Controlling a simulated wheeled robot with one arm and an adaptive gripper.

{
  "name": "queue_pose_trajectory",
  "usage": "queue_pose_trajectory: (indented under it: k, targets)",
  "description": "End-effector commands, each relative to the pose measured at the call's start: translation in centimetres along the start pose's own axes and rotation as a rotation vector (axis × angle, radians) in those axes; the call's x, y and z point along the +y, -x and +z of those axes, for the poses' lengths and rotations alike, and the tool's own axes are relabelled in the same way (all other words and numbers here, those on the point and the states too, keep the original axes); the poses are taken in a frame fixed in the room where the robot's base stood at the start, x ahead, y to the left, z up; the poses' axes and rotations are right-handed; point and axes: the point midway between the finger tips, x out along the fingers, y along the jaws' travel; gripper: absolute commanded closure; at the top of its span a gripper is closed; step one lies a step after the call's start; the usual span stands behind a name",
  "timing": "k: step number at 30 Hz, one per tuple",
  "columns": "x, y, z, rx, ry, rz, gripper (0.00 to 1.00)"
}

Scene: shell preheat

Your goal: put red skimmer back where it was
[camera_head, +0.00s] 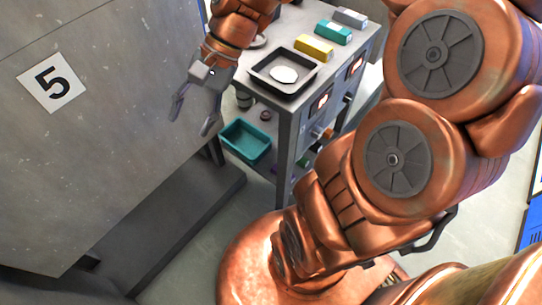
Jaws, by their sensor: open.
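My gripper (192,120) hangs with its fingers spread, open and empty, in front of the grey panel and left of the cart. I cannot make out a red skimmer for certain. A small orange-red item (326,133) shows at the cart's right side, partly behind my arm. It is too small to tell what it is.
A grey cart (284,120) carries a black tray (262,84) with a white disc (284,75), a yellow box (313,47), a teal box (334,32) and a grey box (350,17). A teal bin (246,142) sits low. A grey panel marked 5 (110,130) fills the left.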

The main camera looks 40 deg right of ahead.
Motion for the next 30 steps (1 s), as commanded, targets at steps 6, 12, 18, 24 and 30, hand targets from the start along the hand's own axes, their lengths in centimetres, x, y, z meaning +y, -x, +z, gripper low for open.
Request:
queue_pose_trajectory:
  k: [6, 12, 18, 24, 30]
  targets:
    - [9.5, -4.1, 3.5, 0.067, 0.388, 0.393, 0.47]
    - [16.2, -4.0, 3.9, 0.077, 0.62, 0.639, 0.47]
    - [18.5, -3.4, 3.8, 0.075, 0.7, 0.726, 0.47]
    - [18.6, -3.4, 3.7, 0.073, 0.702, 0.729, 0.47]
    - [18.5, -3.4, 3.8, 0.072, 0.701, 0.727, 0.47]
